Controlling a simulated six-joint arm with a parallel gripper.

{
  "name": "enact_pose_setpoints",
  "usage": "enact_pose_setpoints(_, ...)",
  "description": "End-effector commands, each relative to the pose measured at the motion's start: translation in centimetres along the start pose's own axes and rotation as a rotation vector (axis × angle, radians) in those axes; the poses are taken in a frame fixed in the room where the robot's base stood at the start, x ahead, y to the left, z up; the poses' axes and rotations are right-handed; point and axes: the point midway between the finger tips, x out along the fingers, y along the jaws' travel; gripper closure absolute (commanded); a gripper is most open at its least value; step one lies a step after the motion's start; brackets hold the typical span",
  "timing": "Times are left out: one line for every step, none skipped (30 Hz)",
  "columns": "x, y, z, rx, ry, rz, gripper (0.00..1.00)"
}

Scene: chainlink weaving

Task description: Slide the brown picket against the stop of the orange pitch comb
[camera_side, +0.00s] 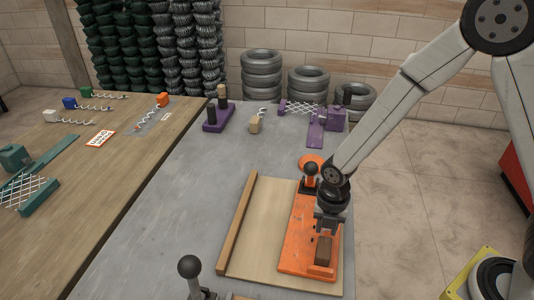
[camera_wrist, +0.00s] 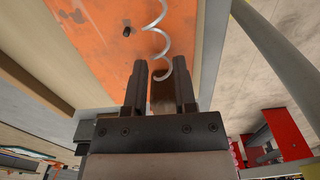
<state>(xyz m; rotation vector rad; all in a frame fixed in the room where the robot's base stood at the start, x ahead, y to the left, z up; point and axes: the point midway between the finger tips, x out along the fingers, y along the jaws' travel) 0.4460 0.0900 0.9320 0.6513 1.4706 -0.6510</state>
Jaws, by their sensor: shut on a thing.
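The brown picket (camera_side: 323,250) is a small block at the near end of the orange pitch comb (camera_side: 296,240), low over or on its plate; I cannot tell if it touches. My gripper (camera_side: 324,236) is shut on it from above. In the wrist view the picket (camera_wrist: 163,98) shows between the two fingers of my gripper (camera_wrist: 160,75). A pale spiral wire (camera_wrist: 157,28) runs from the picket along the orange plate (camera_wrist: 100,40). A dark peg (camera_wrist: 127,31) stands on the plate left of the wire. I cannot make out the stop clearly.
The comb lies on a pale board (camera_side: 262,225) with a wooden rail (camera_side: 237,225) on its left. Purple fixtures (camera_side: 218,117) and a tan block (camera_side: 256,124) stand farther back. A knobbed lever (camera_side: 190,268) is in front.

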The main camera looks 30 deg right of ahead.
Motion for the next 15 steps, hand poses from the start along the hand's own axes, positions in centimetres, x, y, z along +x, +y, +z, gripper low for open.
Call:
enact_pose_setpoints(0.0, 0.01, 0.05, 0.0, 0.0, 0.0, 1.0)
enact_pose_setpoints(0.0, 0.01, 0.07, 0.0, 0.0, 0.0, 1.0)
enact_pose_setpoints(0.0, 0.01, 0.1, 0.0, 0.0, 0.0, 1.0)
enact_pose_setpoints(0.0, 0.0, 0.11, 0.0, 0.0, 0.0, 1.0)
enact_pose_setpoints(0.0, 0.0, 0.12, 0.0, 0.0, 0.0, 1.0)
enact_pose_setpoints(0.0, 0.0, 0.12, 0.0, 0.0, 0.0, 1.0)
enact_pose_setpoints(0.0, 0.0, 0.12, 0.0, 0.0, 0.0, 1.0)
enact_pose_setpoints(0.0, 0.0, 0.12, 0.0, 0.0, 0.0, 1.0)
enact_pose_setpoints(0.0, 0.0, 0.12, 0.0, 0.0, 0.0, 1.0)
enact_pose_setpoints(0.0, 0.0, 0.12, 0.0, 0.0, 0.0, 1.0)
enact_pose_setpoints(0.0, 0.0, 0.12, 0.0, 0.0, 0.0, 0.56)
enact_pose_setpoints(0.0, 0.0, 0.12, 0.0, 0.0, 0.0, 0.44)
enact_pose_setpoints(0.01, 0.0, 0.12, 0.0, 0.0, 0.0, 0.34)
enact_pose_setpoints(0.01, 0.0, 0.12, 0.0, 0.0, 0.0, 0.25)
enact_pose_setpoints(0.01, 0.0, 0.12, 0.0, 0.0, 0.0, 0.25)
